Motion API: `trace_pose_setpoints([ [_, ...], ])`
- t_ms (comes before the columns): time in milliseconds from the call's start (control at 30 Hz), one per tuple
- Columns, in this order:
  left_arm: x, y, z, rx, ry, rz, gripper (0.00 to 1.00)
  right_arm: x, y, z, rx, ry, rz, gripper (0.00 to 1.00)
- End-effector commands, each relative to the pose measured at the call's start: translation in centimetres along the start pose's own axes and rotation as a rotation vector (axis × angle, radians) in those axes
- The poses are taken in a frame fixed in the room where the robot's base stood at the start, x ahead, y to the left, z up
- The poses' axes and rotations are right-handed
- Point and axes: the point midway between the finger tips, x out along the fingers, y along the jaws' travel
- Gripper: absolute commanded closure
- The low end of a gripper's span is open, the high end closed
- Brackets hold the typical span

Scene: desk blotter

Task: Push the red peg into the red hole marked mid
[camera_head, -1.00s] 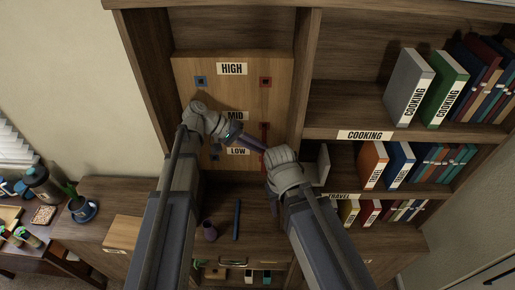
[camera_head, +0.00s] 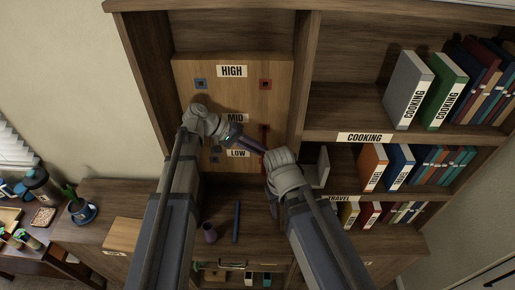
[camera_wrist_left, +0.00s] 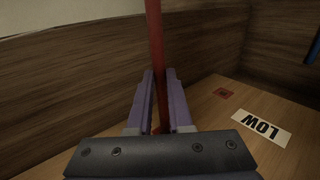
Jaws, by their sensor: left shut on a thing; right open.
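My left gripper (camera_head: 262,148) is shut on the red peg (camera_head: 264,134), in front of the right side of the wooden board (camera_head: 232,98). In the left wrist view the long red peg (camera_wrist_left: 155,40) runs up between the two purple fingers. The MID label (camera_head: 237,117) is left of the peg. The red hole marked mid cannot be made out behind the peg and gripper, so I cannot tell whether the peg touches it. The red hole by LOW (camera_wrist_left: 223,94) shows in the wrist view. My right gripper (camera_head: 270,192) is open below the left one, its fingers mostly hidden.
The board also has a red hole (camera_head: 265,84) and a blue hole (camera_head: 201,84) by HIGH. A blue peg (camera_head: 237,222) and a purple cup (camera_head: 209,233) stand on the surface below. A shelf divider (camera_head: 302,75) is close on the right, with books beyond.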

Motion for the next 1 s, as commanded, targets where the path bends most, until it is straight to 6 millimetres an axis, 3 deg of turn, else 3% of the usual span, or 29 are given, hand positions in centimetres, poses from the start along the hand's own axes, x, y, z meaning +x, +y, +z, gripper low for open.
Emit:
trace_pose_setpoints([
  [1000,0.0,0.0,-1.2,0.0,0.0,0.0,1.0,0.0,0.0,0.0,0.0,0.0,0.0,0.5],
])
